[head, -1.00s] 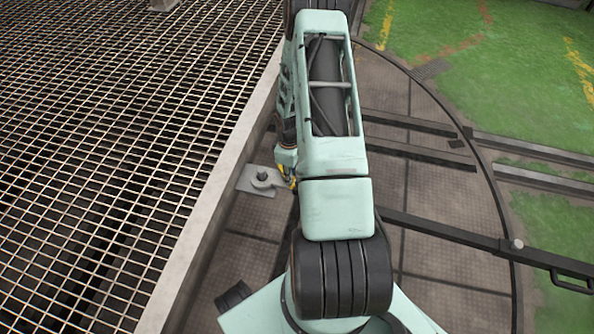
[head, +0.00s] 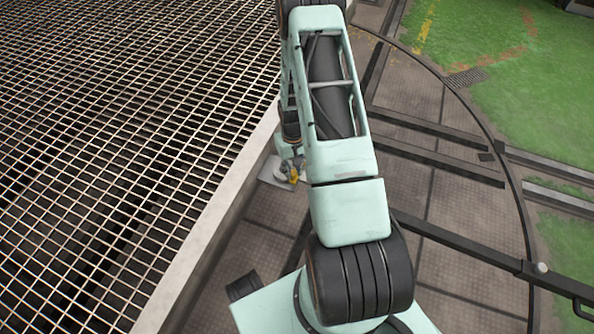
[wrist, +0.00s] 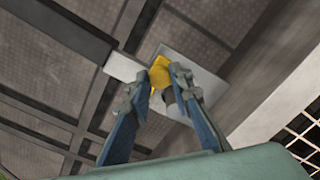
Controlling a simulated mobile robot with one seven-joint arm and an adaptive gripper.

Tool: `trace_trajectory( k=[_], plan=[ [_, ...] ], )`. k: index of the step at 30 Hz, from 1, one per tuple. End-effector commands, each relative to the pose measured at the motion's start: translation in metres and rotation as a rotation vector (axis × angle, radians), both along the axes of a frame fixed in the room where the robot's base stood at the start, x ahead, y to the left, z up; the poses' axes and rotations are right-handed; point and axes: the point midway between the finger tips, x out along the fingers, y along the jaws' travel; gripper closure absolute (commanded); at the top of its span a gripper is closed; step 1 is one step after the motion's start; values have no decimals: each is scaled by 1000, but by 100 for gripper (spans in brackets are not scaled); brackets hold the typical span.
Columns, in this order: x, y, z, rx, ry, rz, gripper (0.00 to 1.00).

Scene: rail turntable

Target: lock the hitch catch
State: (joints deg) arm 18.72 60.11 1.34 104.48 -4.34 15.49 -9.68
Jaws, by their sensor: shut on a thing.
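The hitch catch shows as a small yellow piece (wrist: 158,73) over a light grey plate (wrist: 205,62) in the wrist view. My gripper (wrist: 161,79) has its two fingers closed on the yellow piece, one on each side. A grey round part behind the right finger is partly hidden. In the head view the yellow piece (head: 293,177) sits at the plate (head: 272,173) beside the platform edge. My forearm and wrist hide much of the gripper there. I cannot tell the catch's exact position.
A raised grating platform (head: 120,130) with a pale edge beam fills the left. A round deck (head: 400,90) with dark rails lies right. A dark bar with a light grey end (wrist: 122,67) reaches near the yellow piece. Green floor (head: 530,90) lies beyond.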

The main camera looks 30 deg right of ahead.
Motion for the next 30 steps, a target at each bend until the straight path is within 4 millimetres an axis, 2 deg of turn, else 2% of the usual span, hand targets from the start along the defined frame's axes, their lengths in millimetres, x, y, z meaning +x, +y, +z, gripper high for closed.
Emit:
trace_trajectory(
  k=[16, 17, 21, 30],
  plan=[
    [4, 2, 0, 1, -4, -22, 100],
    [4, 2, 0, 1, -4, -22, 77],
    [3, 2, 0, 1, -3, -21, 63],
    [2, 1, 1, 0, -2, -21, 63]
  ],
)
